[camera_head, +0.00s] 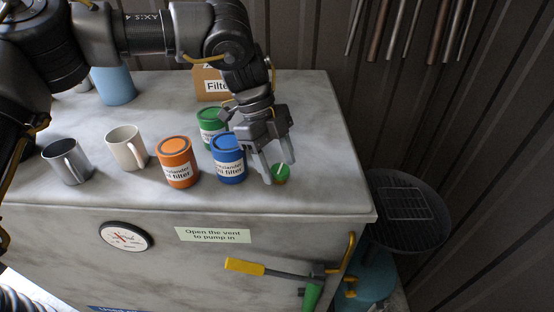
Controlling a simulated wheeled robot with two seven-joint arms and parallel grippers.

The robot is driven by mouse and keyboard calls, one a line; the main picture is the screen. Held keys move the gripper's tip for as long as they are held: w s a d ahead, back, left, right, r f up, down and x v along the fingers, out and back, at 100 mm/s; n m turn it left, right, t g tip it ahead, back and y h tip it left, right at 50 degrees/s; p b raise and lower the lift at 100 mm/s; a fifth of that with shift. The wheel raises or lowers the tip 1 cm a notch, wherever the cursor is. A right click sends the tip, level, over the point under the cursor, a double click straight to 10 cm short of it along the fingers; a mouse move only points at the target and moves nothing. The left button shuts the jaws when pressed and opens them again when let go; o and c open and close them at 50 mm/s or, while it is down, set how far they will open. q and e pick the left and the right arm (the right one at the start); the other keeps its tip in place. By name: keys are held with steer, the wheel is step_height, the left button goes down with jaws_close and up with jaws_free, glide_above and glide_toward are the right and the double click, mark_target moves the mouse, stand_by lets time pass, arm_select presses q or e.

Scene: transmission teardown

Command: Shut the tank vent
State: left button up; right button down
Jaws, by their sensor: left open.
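The tank vent looks to be the small round green cap (282,171) with a white mark on top and an orange-brown base. It sits on the grey marbled tank top (318,175) near the front right corner. My left gripper (279,172) comes down from above with its fingers open, one on each side of the cap. I cannot tell whether the fingers touch it. Part of the cap is hidden by the near finger. My right gripper is not in view.
Blue (229,160), orange (177,163) and green (211,125) filter cans stand left of the gripper, the blue one close by. Two mugs stand further left. A cardboard box (211,84) is behind. A yellow-handled lever (246,267) and a gauge (126,237) are on the front face.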

arm_select(q)
steer(key=shift+r, duration=0.1)
steer(key=shift+w+a+r, duration=0.1)
steer(key=shift+w+r, duration=0.05)
steer(key=shift+r, duration=0.15)
steer(key=b+v, duration=0.1)
steer(key=v, duration=0.9)
